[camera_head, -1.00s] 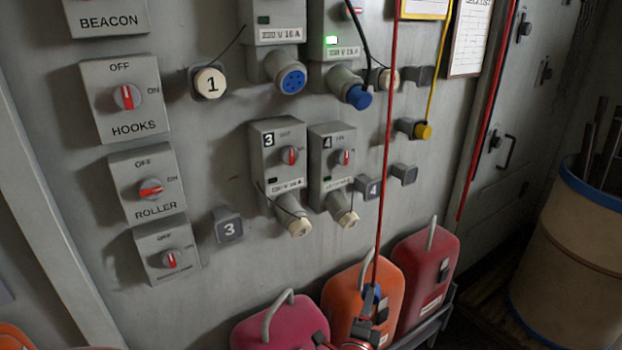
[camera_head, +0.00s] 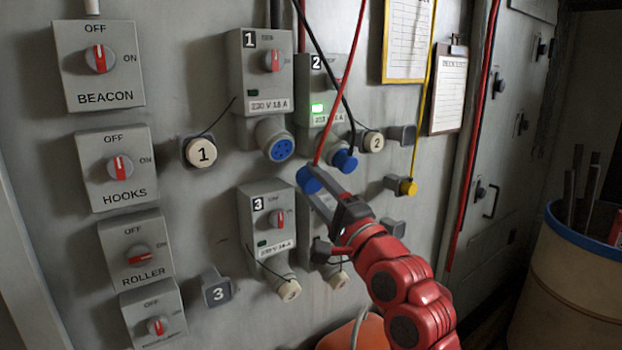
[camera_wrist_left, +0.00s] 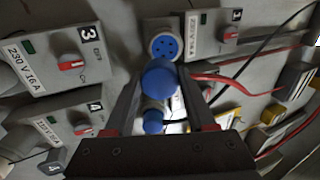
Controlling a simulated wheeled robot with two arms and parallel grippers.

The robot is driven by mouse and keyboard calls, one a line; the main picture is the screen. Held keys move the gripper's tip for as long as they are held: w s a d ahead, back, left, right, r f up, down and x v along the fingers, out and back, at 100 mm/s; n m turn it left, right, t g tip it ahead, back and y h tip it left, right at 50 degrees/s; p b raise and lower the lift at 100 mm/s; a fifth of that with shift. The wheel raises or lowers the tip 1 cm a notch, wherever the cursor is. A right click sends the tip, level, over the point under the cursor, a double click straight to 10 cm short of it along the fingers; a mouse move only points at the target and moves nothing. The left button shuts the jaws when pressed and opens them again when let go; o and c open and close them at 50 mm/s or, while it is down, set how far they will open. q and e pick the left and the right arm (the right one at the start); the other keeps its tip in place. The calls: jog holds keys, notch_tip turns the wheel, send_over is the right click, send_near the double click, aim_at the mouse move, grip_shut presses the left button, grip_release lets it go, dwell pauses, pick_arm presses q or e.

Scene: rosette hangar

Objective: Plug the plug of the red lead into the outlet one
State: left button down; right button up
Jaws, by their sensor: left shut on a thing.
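My left gripper (camera_head: 338,204) is shut on the blue plug (camera_head: 309,179) of the red lead. The plug is in front of the wall, just below and to the right of outlet one's round blue socket (camera_head: 280,148), and apart from it. Outlet one's box (camera_head: 260,75) bears a 1. In the left wrist view the held plug (camera_wrist_left: 160,78) is between the fingertips, and the open pin-holed socket (camera_wrist_left: 163,44) shows just beyond it. The red lead (camera_head: 340,100) runs upward from the plug. My right gripper is not in view.
Outlet two (camera_head: 322,95) has a green light and a blue plug (camera_head: 345,161) with a black lead. Outlet three (camera_head: 262,215) has a cream cap (camera_head: 288,290). My arm partly hides outlet four. A cream cap marked 1 (camera_head: 202,153) is left of outlet one.

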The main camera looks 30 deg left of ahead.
aim_at(300, 168)
pick_arm(q)
jog(key=shift+s+a+r, duration=0.15)
jog(key=shift+s+r, duration=0.25)
jog(key=shift+r, duration=0.15)
jog(key=shift+a+r+g+p, duration=0.15)
jog(key=shift+g+p, duration=0.15)
jog(key=p+x, duration=0.3)
jog(key=p, duration=0.1)
jog(key=shift+w+a+r, duration=0.1)
jog(key=shift+a+r, duration=0.2)
jog(key=shift+a, duration=0.05)
jog(key=shift+w+a+p, duration=0.35)
jog(key=shift+a+p, duration=0.25)
jog(key=shift+a, duration=0.1)
jog(key=shift+f+b, duration=0.1)
jog(key=shift+b, duration=0.6)
jog(key=shift+b, duration=0.4)
